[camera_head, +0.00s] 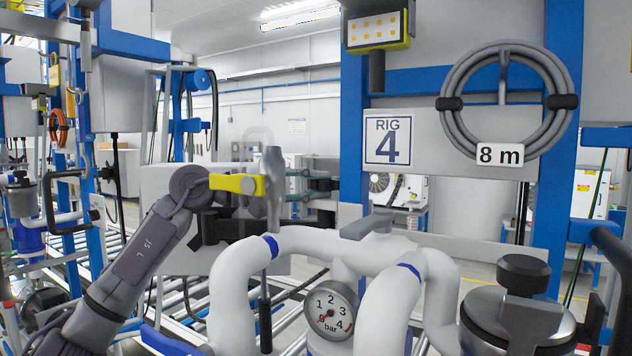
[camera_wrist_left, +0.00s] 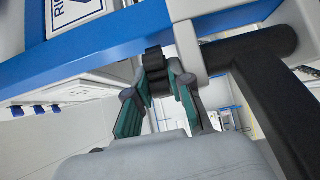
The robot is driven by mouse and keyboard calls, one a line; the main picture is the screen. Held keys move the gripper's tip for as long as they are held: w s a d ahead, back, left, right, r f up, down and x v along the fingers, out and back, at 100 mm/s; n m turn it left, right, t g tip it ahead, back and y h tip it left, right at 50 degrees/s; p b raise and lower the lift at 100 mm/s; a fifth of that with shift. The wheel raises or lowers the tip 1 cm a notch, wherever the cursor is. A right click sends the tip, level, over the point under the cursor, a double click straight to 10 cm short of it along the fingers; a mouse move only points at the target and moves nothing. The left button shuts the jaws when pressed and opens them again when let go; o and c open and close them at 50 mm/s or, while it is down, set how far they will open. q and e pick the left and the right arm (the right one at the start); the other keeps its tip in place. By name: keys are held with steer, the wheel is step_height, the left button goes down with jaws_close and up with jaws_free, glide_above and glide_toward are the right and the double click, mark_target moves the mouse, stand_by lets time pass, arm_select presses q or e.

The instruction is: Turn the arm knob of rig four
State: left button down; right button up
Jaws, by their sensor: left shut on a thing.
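The RIG 4 sign (camera_head: 387,143) hangs on a blue frame (camera_head: 352,110) in the head view. My left arm comes in from the left, and my left gripper (camera_head: 318,184) is beside that frame, partly hidden behind a hanging grey tool (camera_head: 272,185). In the left wrist view, its green-padded fingers (camera_wrist_left: 158,80) are shut on a small dark knob (camera_wrist_left: 153,60). The knob is beside a pale bracket (camera_wrist_left: 187,45), under a blue beam (camera_wrist_left: 110,50). In the head view I cannot make the knob out clearly. My right gripper is not in view.
Thick white pipes (camera_head: 320,245) with a pressure gauge (camera_head: 330,310) stand in front. A black-knobbed metal vessel (camera_head: 515,320) is at lower right. A coiled hose (camera_head: 505,95) hangs at upper right. A black bent bar (camera_wrist_left: 265,90) runs close right of the fingers.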

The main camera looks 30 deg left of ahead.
arm_select(q)
steer(key=shift+f+h, duration=0.1)
steer(key=shift+h, duration=0.2)
steer(key=c, duration=1)
jaws_free()
steer(key=shift+c, duration=0.2)
steer(key=v, duration=1.2)
steer(key=shift+r, duration=0.25)
steer(key=shift+a, duration=0.1)
